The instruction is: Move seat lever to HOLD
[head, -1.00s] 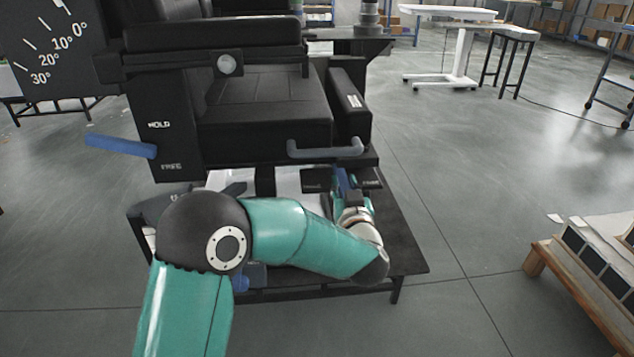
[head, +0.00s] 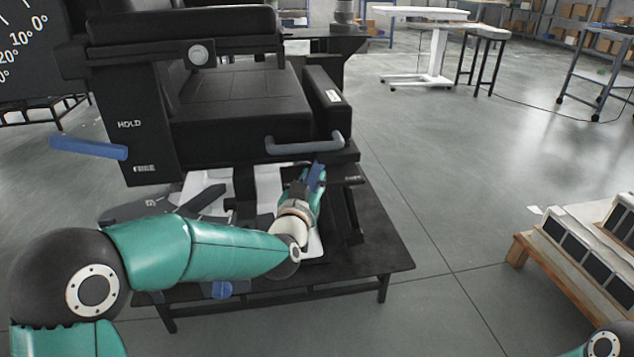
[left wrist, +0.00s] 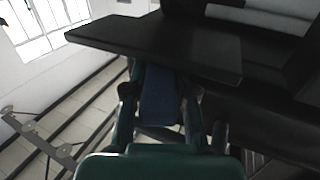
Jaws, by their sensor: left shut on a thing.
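A blue lever handle (head: 317,177) sticks out under the front right of the black seat (head: 245,105). My left gripper (head: 311,188) is shut on this handle, which leans up and to the right. In the left wrist view the blue handle (left wrist: 160,97) lies between the two fingers, below a black plate. Another blue lever (head: 90,147) juts left from the seat's side panel, between the words HOLD and FREE, nearer FREE in height. A small label right of the gripped handle is too small to read. My right gripper is out of view.
A grey bar handle (head: 305,145) runs along the seat's front edge, just above my gripper. The seat stands over a low black platform (head: 375,250). A wooden stand with dark panels (head: 585,245) is at the right. The floor between them is clear.

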